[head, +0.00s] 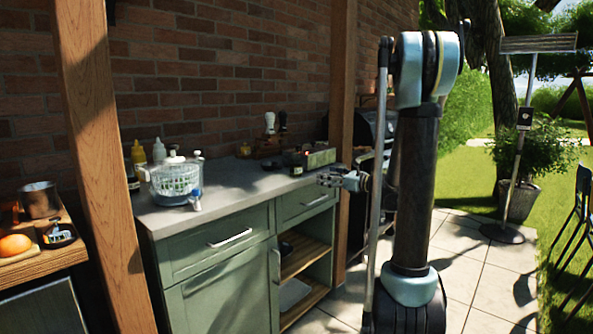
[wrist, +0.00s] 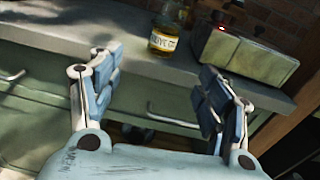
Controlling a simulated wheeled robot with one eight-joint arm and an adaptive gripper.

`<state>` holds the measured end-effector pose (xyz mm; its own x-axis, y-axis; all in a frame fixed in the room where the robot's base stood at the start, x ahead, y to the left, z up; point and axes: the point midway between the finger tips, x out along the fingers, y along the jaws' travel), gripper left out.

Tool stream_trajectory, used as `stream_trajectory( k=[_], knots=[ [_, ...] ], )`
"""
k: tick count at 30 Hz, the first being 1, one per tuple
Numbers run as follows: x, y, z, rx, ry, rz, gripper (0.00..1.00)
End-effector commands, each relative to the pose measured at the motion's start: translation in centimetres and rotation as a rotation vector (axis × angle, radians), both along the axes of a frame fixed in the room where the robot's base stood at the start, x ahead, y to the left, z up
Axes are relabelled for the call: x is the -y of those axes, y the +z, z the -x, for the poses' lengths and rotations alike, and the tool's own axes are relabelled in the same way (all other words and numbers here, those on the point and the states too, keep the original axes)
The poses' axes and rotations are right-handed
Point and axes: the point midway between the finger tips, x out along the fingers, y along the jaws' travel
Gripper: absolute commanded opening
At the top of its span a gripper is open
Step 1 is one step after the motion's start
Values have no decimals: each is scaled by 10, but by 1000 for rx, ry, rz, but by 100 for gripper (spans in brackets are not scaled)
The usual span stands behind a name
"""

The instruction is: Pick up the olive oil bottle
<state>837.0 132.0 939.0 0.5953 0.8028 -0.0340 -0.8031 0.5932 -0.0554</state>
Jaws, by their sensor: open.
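The olive oil bottle (wrist: 163,40) stands upright near the front edge of the counter in the wrist view. It has a pale label and yellowish glass, and its top is cut off by the picture edge. In the head view what looks like the same bottle (head: 297,168) is small and dark, at the counter's right part. My gripper (wrist: 158,75) is open and empty, its two fingers spread wide. The bottle shows beyond the fingertips, between them and apart from both. In the head view my gripper (head: 335,180) is just in front of the counter's right end.
A greenish box (wrist: 240,55) stands close to the bottle's right on the counter (wrist: 90,60). A salad spinner (head: 175,180) and several bottles stand at the counter's left end. A wooden post (head: 342,90) rises at its right end. Drawers and open shelves lie below.

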Motion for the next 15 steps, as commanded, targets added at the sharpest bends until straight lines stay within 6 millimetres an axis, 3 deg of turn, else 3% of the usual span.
stream_trajectory(
  k=[6,15],
  knots=[
    [-1,2,-14,-25,-11,-63,70],
    [-41,2,-42,-25,-9,-61,70]
  ],
)
